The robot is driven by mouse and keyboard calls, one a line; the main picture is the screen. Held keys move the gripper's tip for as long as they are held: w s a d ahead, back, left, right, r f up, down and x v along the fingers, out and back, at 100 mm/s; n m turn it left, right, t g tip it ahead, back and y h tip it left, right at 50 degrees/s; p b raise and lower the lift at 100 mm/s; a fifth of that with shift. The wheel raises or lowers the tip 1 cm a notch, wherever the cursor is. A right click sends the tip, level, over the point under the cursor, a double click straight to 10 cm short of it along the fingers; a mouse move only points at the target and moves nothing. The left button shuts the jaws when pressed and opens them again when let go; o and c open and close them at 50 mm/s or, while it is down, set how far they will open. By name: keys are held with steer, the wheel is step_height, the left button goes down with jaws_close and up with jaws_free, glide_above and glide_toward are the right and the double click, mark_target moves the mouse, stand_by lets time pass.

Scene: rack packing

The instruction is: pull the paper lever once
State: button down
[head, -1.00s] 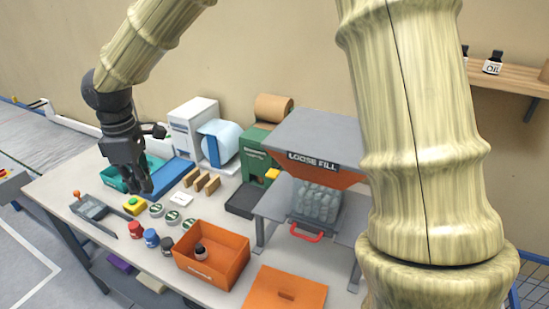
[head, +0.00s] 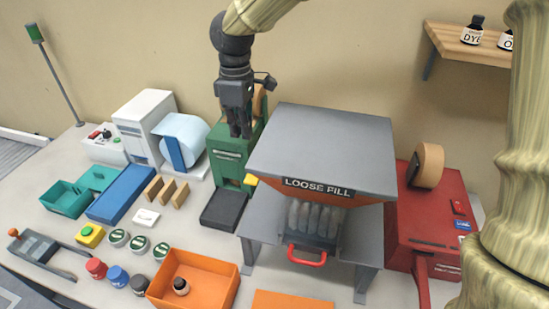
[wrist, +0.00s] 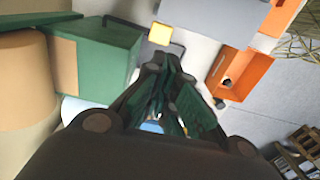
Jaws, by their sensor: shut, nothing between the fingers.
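The green paper machine (head: 228,160) stands at the back of the table with a brown paper roll (head: 259,103) on top, partly hidden by my gripper. A yellow block (head: 251,180), which looks like the paper lever's handle, sticks out at its front right, beside the loose fill stand. In the wrist view the yellow handle (wrist: 160,34) is beyond the fingertips, beside the green housing (wrist: 105,60), with the brown roll (wrist: 22,85) at the left. My gripper (head: 240,133) is shut and empty, pointing down in front of the green machine, above and apart from the handle.
The grey loose fill stand (head: 325,140) with its red handle (head: 307,256) is close on the right. A black tray (head: 224,210) lies in front of the green machine. A white-blue roll dispenser (head: 183,140) stands left, an orange box (head: 195,280) in front, a red machine (head: 425,220) far right.

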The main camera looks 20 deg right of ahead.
mark_target(248, 177)
steer(key=shift+d, duration=0.15)
steer(key=shift+d, duration=0.15)
step_height(248, 177, down, 14)
steer(key=p, duration=0.5)
stand_by(0.5)
stand_by(0.3)
